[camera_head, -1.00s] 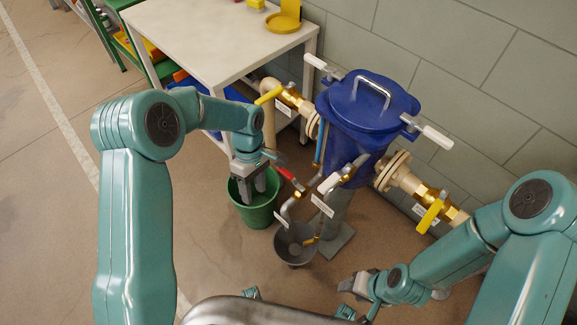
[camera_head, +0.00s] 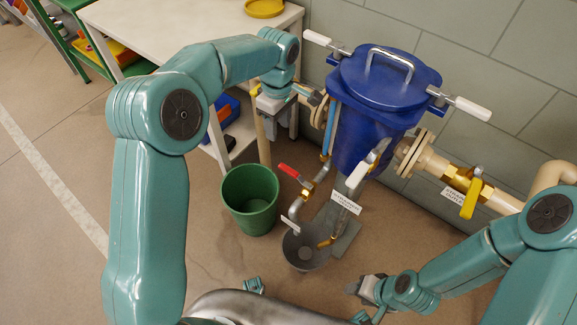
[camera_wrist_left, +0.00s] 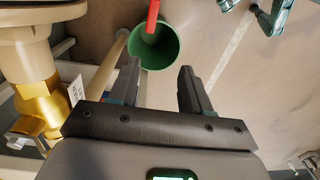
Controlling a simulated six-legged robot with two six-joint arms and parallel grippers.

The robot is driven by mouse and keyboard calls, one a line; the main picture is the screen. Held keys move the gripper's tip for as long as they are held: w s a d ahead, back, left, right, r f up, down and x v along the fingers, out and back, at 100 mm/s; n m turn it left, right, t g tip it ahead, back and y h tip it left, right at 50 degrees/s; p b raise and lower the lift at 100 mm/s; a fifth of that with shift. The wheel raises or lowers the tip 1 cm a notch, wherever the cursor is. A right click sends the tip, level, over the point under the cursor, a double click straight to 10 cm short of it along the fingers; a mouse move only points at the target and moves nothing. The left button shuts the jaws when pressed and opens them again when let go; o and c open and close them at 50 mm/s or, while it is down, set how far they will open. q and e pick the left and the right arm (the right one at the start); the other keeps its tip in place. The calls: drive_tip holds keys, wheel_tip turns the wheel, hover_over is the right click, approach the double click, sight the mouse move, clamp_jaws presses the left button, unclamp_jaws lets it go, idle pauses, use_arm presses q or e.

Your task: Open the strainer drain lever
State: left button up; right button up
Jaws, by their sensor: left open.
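The blue strainer (camera_head: 375,105) stands by the wall. Below it, a red lever (camera_head: 289,171) and a white lever (camera_head: 357,174) sit on small drain pipes above a grey funnel (camera_head: 304,249). A tag that seems to read "strainer" (camera_head: 345,203) hangs by the white lever; its other words are too small. My left gripper (camera_head: 281,128) is open and empty, pointing down beside the left pipe, above and behind the red lever. In the left wrist view the red lever (camera_wrist_left: 153,15) shows beyond the open fingertips (camera_wrist_left: 160,70), apart from them. My right gripper (camera_head: 356,287) is low, right of the funnel.
A green bucket (camera_head: 250,200) stands on the floor left of the funnel. A white table (camera_head: 175,30) is behind my left arm. A yellow-handled valve (camera_head: 472,197) is on the right pipe. The brass left-pipe valve (camera_wrist_left: 38,105) is close beside my left gripper.

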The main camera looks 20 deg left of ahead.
sight(288, 169)
use_arm(q)
drive_tip(key=shift+t, duration=0.3)
drive_tip(key=f+b, duration=0.2)
drive_tip(key=f, duration=0.4)
drive_tip(key=d+f+b, duration=0.1)
drive_tip(key=f+b, duration=0.2)
drive_tip(key=f, duration=0.2)
drive_tip(key=d+f+b, duration=0.1)
drive_tip(key=f+b, duration=0.1)
drive_tip(key=f, duration=0.4)
drive_tip(key=shift+w+d+f, duration=0.15)
drive_tip(key=shift+w+f, duration=0.1)
drive_tip(key=shift+f, duration=0.1)
clamp_jaws()
